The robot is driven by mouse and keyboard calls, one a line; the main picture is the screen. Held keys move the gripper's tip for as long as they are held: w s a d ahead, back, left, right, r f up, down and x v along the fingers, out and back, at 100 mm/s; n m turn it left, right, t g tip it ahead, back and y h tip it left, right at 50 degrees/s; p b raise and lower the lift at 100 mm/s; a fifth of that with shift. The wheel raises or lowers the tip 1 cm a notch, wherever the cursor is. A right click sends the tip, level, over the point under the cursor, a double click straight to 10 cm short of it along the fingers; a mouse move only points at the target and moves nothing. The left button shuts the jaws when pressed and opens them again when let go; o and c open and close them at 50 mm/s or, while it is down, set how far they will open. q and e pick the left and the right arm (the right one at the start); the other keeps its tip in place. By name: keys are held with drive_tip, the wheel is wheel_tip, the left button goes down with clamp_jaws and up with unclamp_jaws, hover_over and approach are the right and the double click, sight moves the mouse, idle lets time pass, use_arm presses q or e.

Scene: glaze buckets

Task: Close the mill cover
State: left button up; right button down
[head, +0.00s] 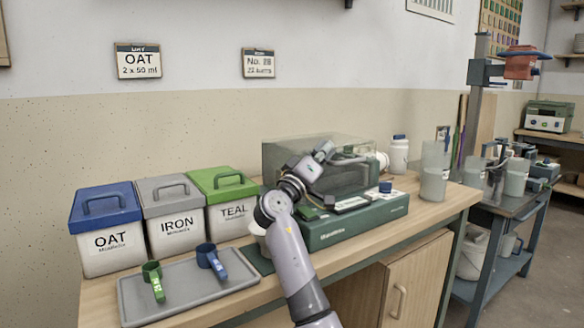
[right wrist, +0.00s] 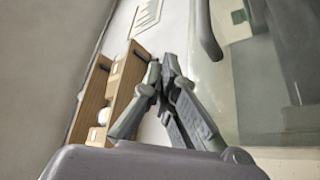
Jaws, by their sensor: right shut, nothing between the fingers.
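The mill is a green machine with a low green base (head: 355,225) on the wooden bench. Its see-through grey cover (head: 290,150) rises over the back part of the base; I cannot tell how far it is open. My right gripper (head: 352,158) is at the cover, its fingers shut and empty. In the right wrist view the fingertips of the right gripper (right wrist: 158,68) meet. A clear panel (right wrist: 275,75), which looks like the cover, and a grey bar (right wrist: 207,30) are to their right, apart from the fingers. My left gripper is out of view.
Buckets labelled OAT (head: 108,250), IRON (head: 175,232) and TEAL (head: 228,217) stand left of the mill. A grey tray (head: 190,300) with green and blue scoops lies in front. White jars (head: 399,155) stand right; a side table (head: 500,215) is beyond.

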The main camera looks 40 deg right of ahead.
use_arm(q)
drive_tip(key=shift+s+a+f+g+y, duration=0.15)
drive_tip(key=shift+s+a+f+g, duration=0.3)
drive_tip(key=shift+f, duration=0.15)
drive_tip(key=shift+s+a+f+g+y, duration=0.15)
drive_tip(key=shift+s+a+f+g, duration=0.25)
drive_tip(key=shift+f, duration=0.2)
use_arm(e)
drive_tip(key=w+v, duration=0.2)
drive_tip(key=v, duration=0.7)
drive_tip(key=shift+w+a+f, duration=0.15)
drive_tip(key=shift+a, duration=0.35)
